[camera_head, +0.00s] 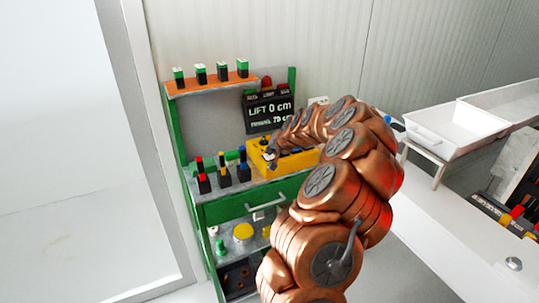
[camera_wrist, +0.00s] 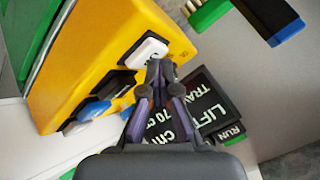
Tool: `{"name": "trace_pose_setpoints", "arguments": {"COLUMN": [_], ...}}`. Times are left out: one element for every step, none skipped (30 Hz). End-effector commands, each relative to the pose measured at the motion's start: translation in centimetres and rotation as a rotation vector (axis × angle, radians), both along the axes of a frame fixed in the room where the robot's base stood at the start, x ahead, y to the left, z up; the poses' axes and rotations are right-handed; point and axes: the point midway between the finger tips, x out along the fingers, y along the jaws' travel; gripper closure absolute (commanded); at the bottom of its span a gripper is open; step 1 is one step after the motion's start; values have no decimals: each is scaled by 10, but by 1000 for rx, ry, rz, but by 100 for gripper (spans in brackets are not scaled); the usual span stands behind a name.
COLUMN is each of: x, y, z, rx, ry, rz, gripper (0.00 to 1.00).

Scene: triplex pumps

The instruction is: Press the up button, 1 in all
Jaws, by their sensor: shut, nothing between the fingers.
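A yellow control box (camera_head: 259,160) stands on the green bench, partly hidden behind my arm. I cannot read which is the up button. My gripper (camera_wrist: 161,68) is shut and empty, its fingertips at the lower right edge of the white button. I cannot tell whether they touch it. In the head view my gripper (camera_head: 271,156) is over the box.
A black display (camera_head: 269,110) behind the box reads "LIFT 0 cm", with a 70 cm line below. Several coloured blocks stand on the orange shelf (camera_head: 212,82) and left of the box. A white tray (camera_head: 458,127) is at the right.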

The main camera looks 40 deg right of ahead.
Motion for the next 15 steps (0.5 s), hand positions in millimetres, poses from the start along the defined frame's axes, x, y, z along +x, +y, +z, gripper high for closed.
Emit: {"name": "trace_pose_setpoints", "arguments": {"x": [0,0,0,0,0,0,0,0,0,0,0,0,0,0,0], "y": [0,0,0,0,0,1,0,1,0,0,0,0,0,1,1], "z": [1,1,3,4,5,7,9,10,12,14,15,16,17,17,17], "rx": [1,1,1,1,1,1,1,1,1,1,1,1,1,1,1], "ry": [1,1,1,1,1,1,1,1,1,1,1,1,1,1,1], "rz": [1,1,1,1,1,1,1,1,1,1,1,1,1,1,1], "gripper": [100,100,100,100,100,100,100,100,100,100,100,100,100,100,100]}}
